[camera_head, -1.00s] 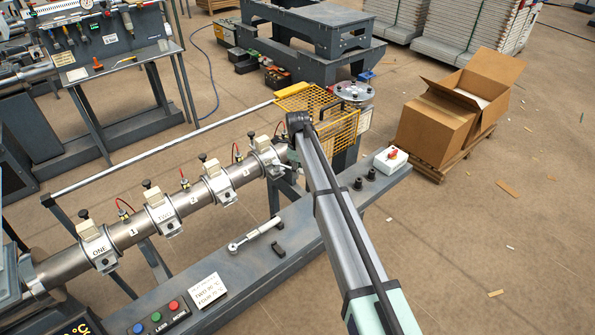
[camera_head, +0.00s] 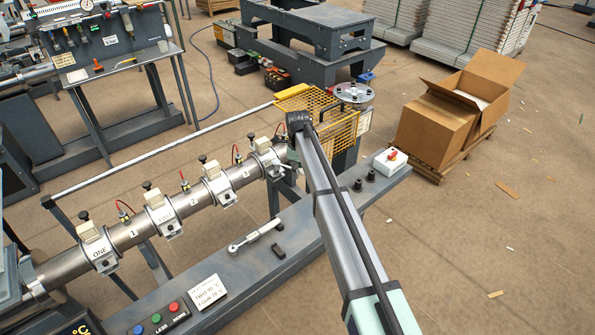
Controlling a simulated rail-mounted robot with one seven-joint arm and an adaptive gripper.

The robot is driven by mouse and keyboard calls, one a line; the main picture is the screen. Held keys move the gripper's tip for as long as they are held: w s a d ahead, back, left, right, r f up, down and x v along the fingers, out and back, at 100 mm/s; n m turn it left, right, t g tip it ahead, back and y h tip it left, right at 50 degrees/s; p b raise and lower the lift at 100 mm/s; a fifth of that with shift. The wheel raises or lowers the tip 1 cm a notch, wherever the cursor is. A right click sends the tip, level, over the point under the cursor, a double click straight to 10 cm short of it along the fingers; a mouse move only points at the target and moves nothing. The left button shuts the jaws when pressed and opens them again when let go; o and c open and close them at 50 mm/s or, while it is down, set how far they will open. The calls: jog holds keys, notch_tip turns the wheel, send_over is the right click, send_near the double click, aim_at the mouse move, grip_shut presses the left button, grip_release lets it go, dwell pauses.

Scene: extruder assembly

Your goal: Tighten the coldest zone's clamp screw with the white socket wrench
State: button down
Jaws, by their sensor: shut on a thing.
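A barrel (camera_head: 132,233) carries several clamped heater zones in a row. The nearest zone is marked ONE (camera_head: 100,254) and the one after it TWO (camera_head: 165,219). Two more clamps follow, the third clamp (camera_head: 220,186) and the far clamp (camera_head: 268,157). A sign card (camera_head: 208,291) on the bench has temperature lines too small to read surely. A pale wrench with a round head and dark handle end (camera_head: 255,237) lies on the bench. My arm reaches up to the far clamp; its end is hidden behind my own links, so my gripper and anything in it do not show.
A yellow mesh guard (camera_head: 338,130) stands beyond my elbow. Open cartons (camera_head: 435,130) stand right.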

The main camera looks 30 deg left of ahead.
jog(key=shift+r+p, duration=0.35)
jog(key=shift+r, duration=0.5)
dwell(0.7)
jog(key=shift+r+p, duration=0.9)
jog(key=shift+r, duration=1.55)
